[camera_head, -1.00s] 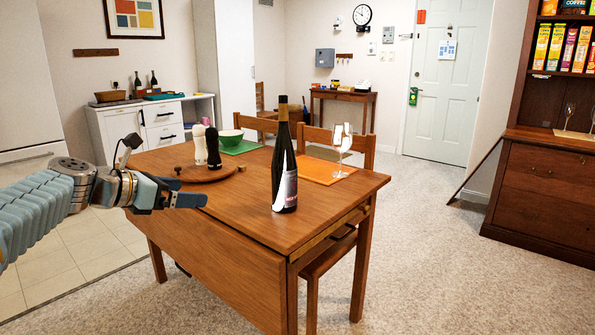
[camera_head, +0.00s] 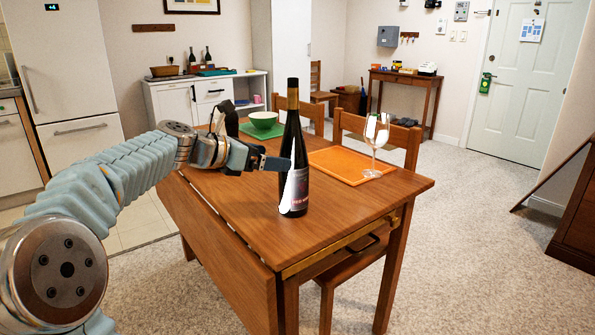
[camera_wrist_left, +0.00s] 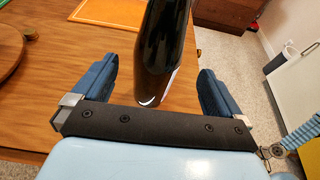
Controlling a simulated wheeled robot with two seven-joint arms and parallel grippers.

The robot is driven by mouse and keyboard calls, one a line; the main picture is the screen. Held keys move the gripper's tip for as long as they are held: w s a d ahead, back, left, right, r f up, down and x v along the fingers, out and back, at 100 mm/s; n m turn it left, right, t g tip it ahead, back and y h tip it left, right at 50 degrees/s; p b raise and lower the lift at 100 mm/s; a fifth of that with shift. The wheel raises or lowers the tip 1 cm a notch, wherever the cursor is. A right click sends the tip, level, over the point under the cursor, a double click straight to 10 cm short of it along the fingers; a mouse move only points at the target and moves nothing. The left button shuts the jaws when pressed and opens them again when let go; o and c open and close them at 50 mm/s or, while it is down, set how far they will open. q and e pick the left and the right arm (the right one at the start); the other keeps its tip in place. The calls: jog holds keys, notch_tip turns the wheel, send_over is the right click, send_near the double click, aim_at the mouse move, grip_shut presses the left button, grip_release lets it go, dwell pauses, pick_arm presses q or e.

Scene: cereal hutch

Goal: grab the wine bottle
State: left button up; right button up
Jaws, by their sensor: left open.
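The dark wine bottle (camera_head: 295,150) stands upright near the front corner of the wooden table (camera_head: 350,215), its label facing me. My left gripper (camera_head: 276,163) is just left of the bottle at about mid height. In the left wrist view the bottle (camera_wrist_left: 163,50) stands between the two open blue fingers (camera_wrist_left: 155,85), with a gap on either side. The bottle's top is cut off in that view. My right gripper is not seen.
A wine glass (camera_head: 376,135) stands on an orange placemat (camera_head: 335,166) behind the bottle. Wooden chairs (camera_head: 410,140) stand behind the table. The table's front right is clear.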

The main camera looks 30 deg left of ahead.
aim_at(294, 163)
pick_arm(q)
jog(key=x, duration=0.8)
jog(key=shift+w+f, duration=0.15)
jog(key=shift+f, duration=0.35)
jog(key=shift+c, duration=0.3)
jog(key=c, duration=1.4)
jog(key=shift+r, duration=0.1)
jog(key=shift+c, duration=1.4)
jog(key=shift+r, duration=0.15)
